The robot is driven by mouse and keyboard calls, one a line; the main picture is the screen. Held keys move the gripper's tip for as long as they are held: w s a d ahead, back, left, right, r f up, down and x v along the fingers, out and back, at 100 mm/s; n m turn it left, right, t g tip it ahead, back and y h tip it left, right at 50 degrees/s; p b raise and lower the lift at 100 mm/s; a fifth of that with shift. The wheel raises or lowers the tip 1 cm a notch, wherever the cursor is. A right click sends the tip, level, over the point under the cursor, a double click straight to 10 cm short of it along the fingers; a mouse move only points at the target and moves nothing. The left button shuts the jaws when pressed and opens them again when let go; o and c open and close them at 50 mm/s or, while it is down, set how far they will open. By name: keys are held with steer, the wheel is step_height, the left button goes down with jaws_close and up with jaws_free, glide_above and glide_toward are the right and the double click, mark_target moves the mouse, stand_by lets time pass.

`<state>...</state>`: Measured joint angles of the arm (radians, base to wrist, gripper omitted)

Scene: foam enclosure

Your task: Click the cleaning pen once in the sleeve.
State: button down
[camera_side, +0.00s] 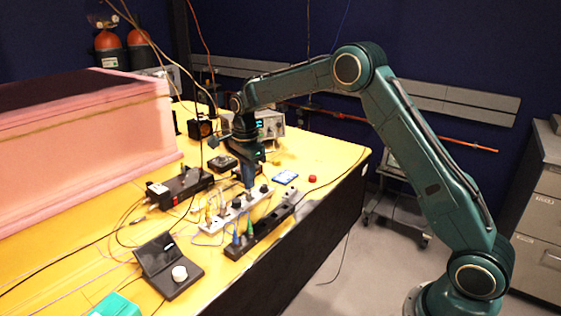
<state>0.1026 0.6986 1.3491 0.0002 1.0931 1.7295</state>
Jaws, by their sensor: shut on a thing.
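My gripper (248,163) points down over the light panel (216,223) on the yellow table. It is shut on a slim blue-grey body, which looks like the cleaning pen (249,182), held about upright. The pen's lower end meets the panel's top or is just above it; at this size I cannot tell if it is inside a sleeve. The panel carries small ports and plugged cables. The sleeve itself is not distinct, perhaps hidden under the pen.
A black strip (262,236) with blue and green plugs lies in front of the panel. A black box (180,187) and loose cables are to the left. A black stand (168,265) with a white knob is nearer. Pink foam (85,125) walls the left. A red cap (312,179) lies right.

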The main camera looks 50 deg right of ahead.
steer(key=shift+f, duration=0.2)
steer(key=c, duration=2)
jaws_free()
jaws_close()
steer(key=shift+f, duration=0.15)
steer(key=shift+r, duration=3.05)
steer(key=shift+s, duration=0.1)
